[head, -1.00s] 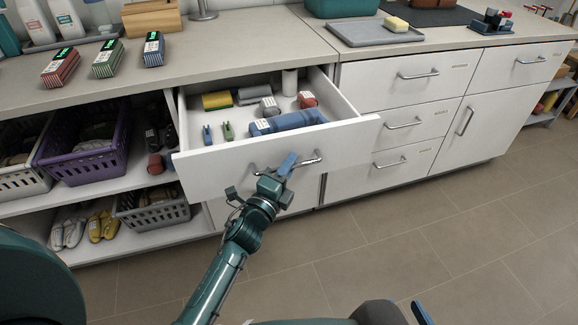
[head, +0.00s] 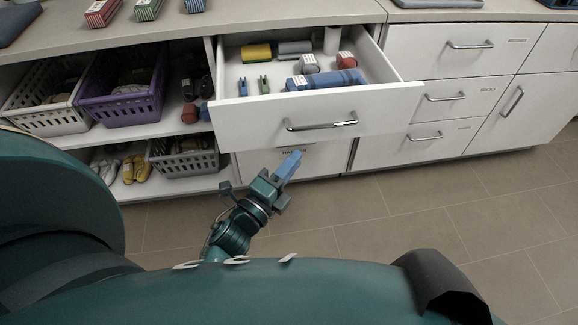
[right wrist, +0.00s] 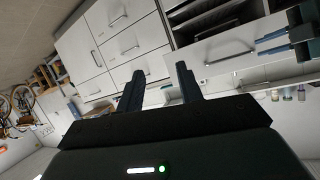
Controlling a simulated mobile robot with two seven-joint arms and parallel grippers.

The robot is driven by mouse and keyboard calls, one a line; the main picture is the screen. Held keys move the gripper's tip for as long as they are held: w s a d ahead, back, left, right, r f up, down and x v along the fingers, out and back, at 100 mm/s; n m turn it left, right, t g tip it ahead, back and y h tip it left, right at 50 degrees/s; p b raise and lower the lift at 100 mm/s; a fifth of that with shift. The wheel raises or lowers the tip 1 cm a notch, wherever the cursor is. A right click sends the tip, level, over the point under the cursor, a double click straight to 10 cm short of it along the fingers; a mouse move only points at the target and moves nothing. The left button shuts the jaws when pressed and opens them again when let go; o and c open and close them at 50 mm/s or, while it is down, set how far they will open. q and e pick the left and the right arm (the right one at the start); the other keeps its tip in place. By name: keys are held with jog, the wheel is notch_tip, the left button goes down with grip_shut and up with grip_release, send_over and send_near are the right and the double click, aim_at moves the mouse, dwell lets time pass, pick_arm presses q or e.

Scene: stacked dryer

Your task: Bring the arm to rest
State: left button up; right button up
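My left gripper (head: 288,167) is in front of the open drawer, below its bar handle (head: 320,125) and apart from it. It is empty. The right wrist view also shows the left gripper (right wrist: 270,43) near the right edge, with a gap between its blue fingers. My right gripper (right wrist: 158,88) shows in the right wrist view with its two fingers wide apart and nothing between them. It is out of the head view.
The white drawer (head: 270,125) stands pulled out, holding a blue roll (head: 327,79) and several small items. Closed drawers (head: 455,66) are to its right. A purple basket (head: 118,112) and grey baskets sit on left shelves. The tiled floor (head: 440,205) is clear.

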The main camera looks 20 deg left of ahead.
pick_arm(q)
jog(key=shift+s+a, duration=0.1)
jog(key=shift+s, duration=0.25)
pick_arm(e)
jog(key=shift+d, duration=0.1)
